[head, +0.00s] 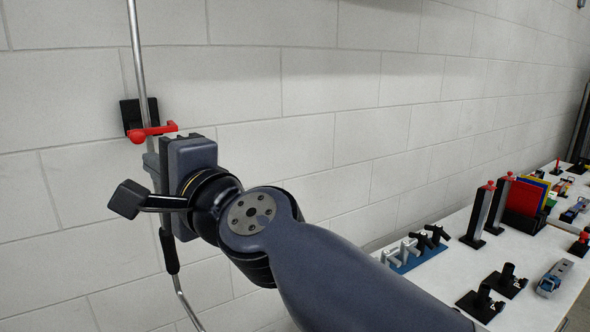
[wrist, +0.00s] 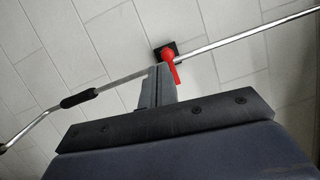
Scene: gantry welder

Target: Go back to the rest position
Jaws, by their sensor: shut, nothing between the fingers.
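My gripper (wrist: 158,86) is shut and empty in the wrist view, with its fingers together pointing at the block wall. Just beyond the fingertips are a red lever (wrist: 171,66) and its black wall mount (wrist: 165,50). In the head view my gripper (head: 152,165) is at the left, right below the red lever (head: 152,132) and the black mount (head: 140,114). I cannot tell whether the fingers touch the lever. A metal rod (head: 137,60) runs down past the mount and behind my gripper. My arm reaches up from the lower right.
A white table (head: 440,272) along the wall at the right holds several black stands, a blue base with clamps (head: 412,252), red-topped posts (head: 478,215) and a rack of coloured plates (head: 525,198). The black grip (wrist: 80,98) on the rod shows left of my fingers. The wall is close ahead.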

